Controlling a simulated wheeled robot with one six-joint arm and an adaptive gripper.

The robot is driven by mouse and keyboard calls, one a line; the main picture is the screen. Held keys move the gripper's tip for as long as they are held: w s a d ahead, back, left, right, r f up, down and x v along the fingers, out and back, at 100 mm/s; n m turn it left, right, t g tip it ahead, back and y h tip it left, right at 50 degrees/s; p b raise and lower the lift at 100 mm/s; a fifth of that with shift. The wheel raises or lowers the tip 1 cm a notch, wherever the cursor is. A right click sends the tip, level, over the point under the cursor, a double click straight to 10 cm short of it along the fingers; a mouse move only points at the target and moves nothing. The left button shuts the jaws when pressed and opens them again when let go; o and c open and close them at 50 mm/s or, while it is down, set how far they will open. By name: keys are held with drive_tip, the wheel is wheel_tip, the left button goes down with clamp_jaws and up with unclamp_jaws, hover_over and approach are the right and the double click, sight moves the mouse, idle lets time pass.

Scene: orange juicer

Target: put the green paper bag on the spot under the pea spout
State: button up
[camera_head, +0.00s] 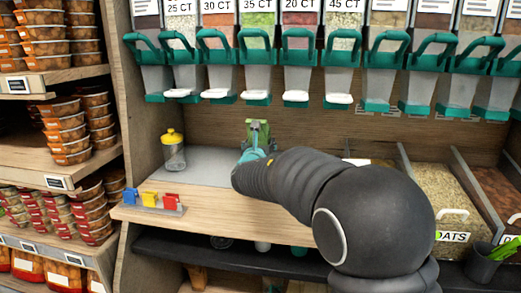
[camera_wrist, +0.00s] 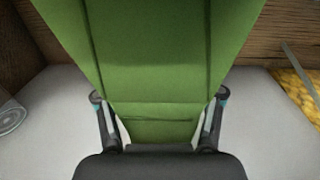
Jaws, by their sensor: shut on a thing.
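The green paper bag (camera_head: 258,133) is upright at the back of the grey mat (camera_head: 208,160), in the column below the dispenser with green contents (camera_head: 258,15), labelled 35 CT. That dispenser's spout (camera_head: 252,96) is above the bag. My gripper (camera_head: 251,154) is at the front of the bag, partly hidden by my arm. In the wrist view the bag (camera_wrist: 155,60) fills the middle, with a gripper finger on each side, shut on its lower part. I cannot tell whether the bag's base touches the mat.
A jar with a yellow lid (camera_head: 173,150) stands left of the bag. Blue, yellow and red clips (camera_head: 150,201) sit on a rack at the front shelf edge. Grain bins (camera_head: 447,190) are to the right. Teal dispenser handles (camera_head: 299,45) hang overhead.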

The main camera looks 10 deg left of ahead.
drive_tip(key=shift+f, duration=1.05)
drive_tip(key=shift+f, duration=0.15)
drive_tip(key=o, duration=0.9)
drive_tip(key=shift+c, duration=0.2)
drive_tip(key=shift+s+a, duration=0.1)
drive_tip(key=shift+s, duration=0.1)
drive_tip(key=s+b, duration=0.1)
drive_tip(key=s, duration=1)
drive_tip(key=shift+s+b, duration=0.3)
drive_tip(key=shift+s, duration=0.05)
drive_tip(key=shift+a, duration=0.1)
